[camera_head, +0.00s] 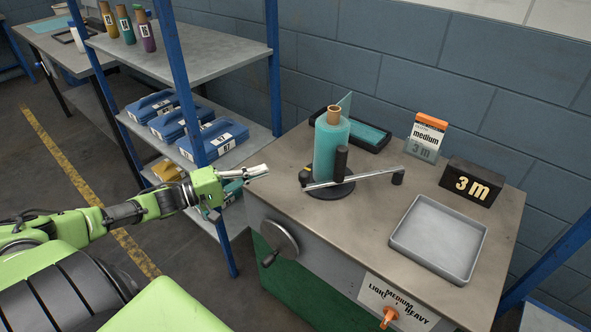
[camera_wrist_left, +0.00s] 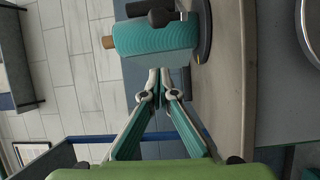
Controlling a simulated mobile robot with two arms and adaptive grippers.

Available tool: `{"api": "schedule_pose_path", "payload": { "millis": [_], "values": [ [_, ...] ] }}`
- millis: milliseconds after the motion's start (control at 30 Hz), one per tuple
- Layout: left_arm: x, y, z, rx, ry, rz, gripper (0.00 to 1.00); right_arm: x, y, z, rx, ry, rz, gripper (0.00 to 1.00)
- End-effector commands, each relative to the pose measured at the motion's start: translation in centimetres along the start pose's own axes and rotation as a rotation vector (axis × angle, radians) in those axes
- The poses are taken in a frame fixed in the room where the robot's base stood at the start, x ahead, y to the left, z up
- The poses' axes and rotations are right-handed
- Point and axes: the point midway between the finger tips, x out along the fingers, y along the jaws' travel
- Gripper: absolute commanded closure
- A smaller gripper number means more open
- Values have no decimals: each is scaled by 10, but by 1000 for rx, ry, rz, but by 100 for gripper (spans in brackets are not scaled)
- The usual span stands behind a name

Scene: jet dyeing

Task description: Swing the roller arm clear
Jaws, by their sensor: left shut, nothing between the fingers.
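The roller arm (camera_head: 365,176) is a thin silver bar with a black knob at its right end. It lies across the front of a round dark base on the worktable (camera_head: 320,235). A black upright cylinder (camera_head: 341,160) stands by the bar, against or close to the teal roll (camera_head: 328,140) on its brown core. My left gripper (camera_head: 262,171) is shut and empty, left of the roll and apart from the arm, near the table's left edge. In the left wrist view its fingertips (camera_wrist_left: 160,76) meet just beside the teal roll (camera_wrist_left: 155,38). My right gripper is out of view.
A black tray with teal contents (camera_head: 365,135) lies behind the roll. A medium card (camera_head: 428,132), a black 3 m block (camera_head: 471,183) and an empty grey tray (camera_head: 440,238) stand right. A crank wheel (camera_head: 279,243) sticks out in front. A shelf rack (camera_head: 205,60) stands left.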

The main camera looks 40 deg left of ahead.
Motion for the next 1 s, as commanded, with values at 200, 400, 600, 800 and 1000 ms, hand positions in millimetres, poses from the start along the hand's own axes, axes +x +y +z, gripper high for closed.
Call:
{"api": "schedule_pose_path", "payload": {
  "millis": [200, 400, 600, 800, 1000],
  "values": [
    [5, 0, 0, 3, 1, 2, 100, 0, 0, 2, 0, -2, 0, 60],
    [29, 1, -1, 3, 2, 6, 100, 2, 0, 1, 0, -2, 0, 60],
    [59, 1, -1, 3, 2, 4, 100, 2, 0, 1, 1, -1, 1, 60],
    [86, 1, -1, 2, 3, 3, 100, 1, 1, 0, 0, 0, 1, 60],
    [98, 1, 8, -1, 0, -3, 100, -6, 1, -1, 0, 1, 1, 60]
  ]
}}
